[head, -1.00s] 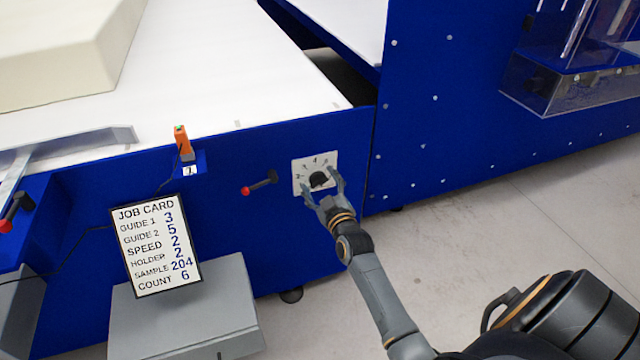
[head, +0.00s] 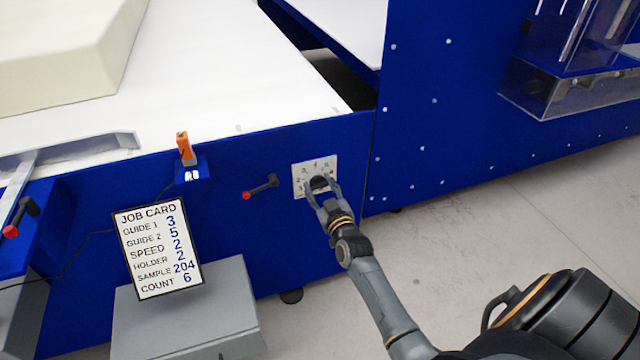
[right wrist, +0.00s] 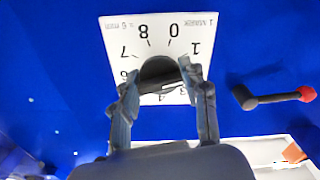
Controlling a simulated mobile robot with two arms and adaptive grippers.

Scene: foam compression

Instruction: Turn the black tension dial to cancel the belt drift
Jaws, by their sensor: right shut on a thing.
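The black tension dial (head: 319,183) sits on a white numbered plate (head: 301,175) on the blue machine side. My right gripper (head: 322,188) is at the dial, with one finger on each side of it. In the right wrist view the dial (right wrist: 158,72) shows between the two fingertips (right wrist: 158,80), and my right gripper is shut on it. The plate (right wrist: 118,32) appears upside down there, with digits such as 8, 7, 0 and 1 readable. The fingers hide part of the scale. The belt (head: 215,85) is the white surface above. My left gripper is out of view.
A red-tipped crank handle (head: 262,187) sticks out just left of the dial plate. An orange device (head: 184,147) stands on a small blue bracket. A job card (head: 158,246) leans by a grey box (head: 190,315). A foam block (head: 65,45) lies on the belt. The floor at right is clear.

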